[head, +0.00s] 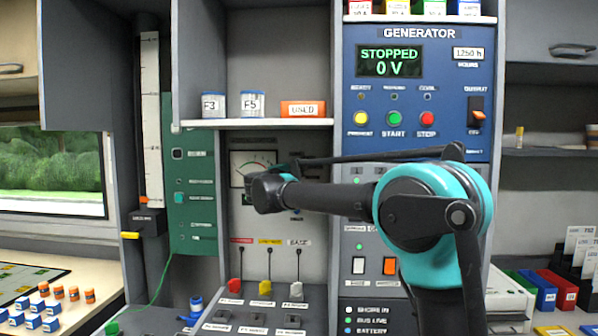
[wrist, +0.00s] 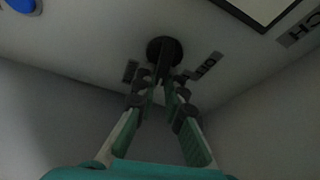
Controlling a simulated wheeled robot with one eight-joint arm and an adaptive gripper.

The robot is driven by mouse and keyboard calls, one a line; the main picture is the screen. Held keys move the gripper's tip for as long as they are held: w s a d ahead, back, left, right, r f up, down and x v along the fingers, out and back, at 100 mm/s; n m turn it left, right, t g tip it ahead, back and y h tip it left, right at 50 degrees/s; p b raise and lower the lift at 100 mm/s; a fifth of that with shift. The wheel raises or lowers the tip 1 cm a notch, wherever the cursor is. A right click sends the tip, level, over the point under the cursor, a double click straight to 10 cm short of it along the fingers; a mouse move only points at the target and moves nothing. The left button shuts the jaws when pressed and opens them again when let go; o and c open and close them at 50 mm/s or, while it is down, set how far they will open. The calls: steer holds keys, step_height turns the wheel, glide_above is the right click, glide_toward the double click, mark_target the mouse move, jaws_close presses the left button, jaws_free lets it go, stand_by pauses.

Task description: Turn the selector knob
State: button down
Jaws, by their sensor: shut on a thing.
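The selector knob (wrist: 164,48) is a dark round knob with a bar-shaped grip on a pale panel, in the upper middle of the wrist view. My gripper (wrist: 160,80) has its two green and grey fingers closed together on the knob's bar, one on each side. Small dark labels flank the knob; I cannot read them surely. In the head view my arm reaches left to the grey panel (head: 304,232) below the shelf. There my wrist hides the knob and the fingertips.
A gauge (head: 251,168) sits beside my wrist on the panel. Below are levers with red, yellow (head: 265,288) and white handles. The blue generator panel (head: 420,95) is at upper right. A shelf (head: 262,123) with labelled fuses is above. Grey walls flank the knob closely.

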stand_by(0.3)
steer(key=c, duration=1.6)
jaws_free()
steer(key=shift+w, duration=0.1)
steer(key=shift+a, duration=0.1)
steer(key=r+v, duration=0.1)
steer(key=v, duration=1.1)
steer(key=shift+f, duration=0.4)
